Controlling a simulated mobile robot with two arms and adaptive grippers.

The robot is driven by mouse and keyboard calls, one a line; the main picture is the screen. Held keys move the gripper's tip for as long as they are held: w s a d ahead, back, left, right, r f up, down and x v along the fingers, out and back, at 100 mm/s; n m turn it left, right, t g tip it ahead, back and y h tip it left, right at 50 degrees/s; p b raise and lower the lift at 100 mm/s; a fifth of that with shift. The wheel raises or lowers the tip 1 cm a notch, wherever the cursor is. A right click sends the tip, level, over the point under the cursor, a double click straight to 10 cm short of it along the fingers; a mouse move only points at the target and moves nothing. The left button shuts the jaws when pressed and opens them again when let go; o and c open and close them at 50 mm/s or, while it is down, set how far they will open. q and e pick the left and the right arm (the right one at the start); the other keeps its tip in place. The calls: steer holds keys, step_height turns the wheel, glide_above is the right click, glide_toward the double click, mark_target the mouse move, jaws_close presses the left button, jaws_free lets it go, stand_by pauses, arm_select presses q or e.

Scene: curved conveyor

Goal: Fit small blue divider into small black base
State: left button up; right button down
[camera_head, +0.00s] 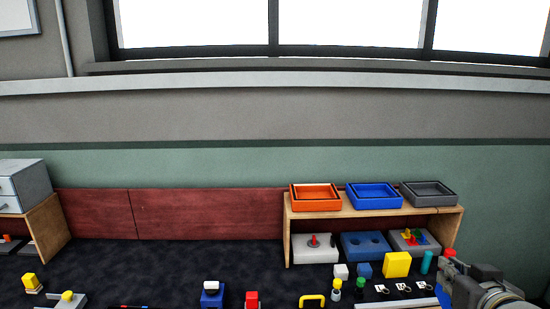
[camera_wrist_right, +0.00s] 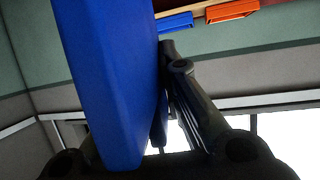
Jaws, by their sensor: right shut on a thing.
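My right gripper (camera_head: 452,284) is at the lower right of the head view, above the dark surface. It is shut on a blue divider (camera_head: 442,296), which shows only as a small blue patch beside the fingers. In the right wrist view the blue divider (camera_wrist_right: 108,75) is a large flat slab running from the top edge down beside the dark fingers (camera_wrist_right: 172,95). The exact contact is partly hidden by the slab. I cannot make out the small black base in either view. My left gripper is not in view.
A wooden shelf (camera_head: 375,214) carries orange (camera_head: 315,206), blue (camera_head: 374,205) and grey (camera_head: 429,203) trays. Below and before it are a yellow block (camera_head: 397,264), a teal cylinder (camera_head: 427,262) and several small parts. A red block (camera_head: 252,300) stands front centre.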

step_height(320, 180, up, 5)
steer(key=d+m+h, duration=0.1)
steer(key=d, duration=0.1)
steer(key=w+a+f+n+y, duration=0.1)
steer(key=a+f+n+y, duration=0.1)
steer(key=a, duration=1.4)
steer(key=shift+f+n+y, duration=0.3)
steer(key=shift+f+y, duration=0.1)
steer(key=shift+f, duration=0.15)
steer(key=shift+a, duration=0.1)
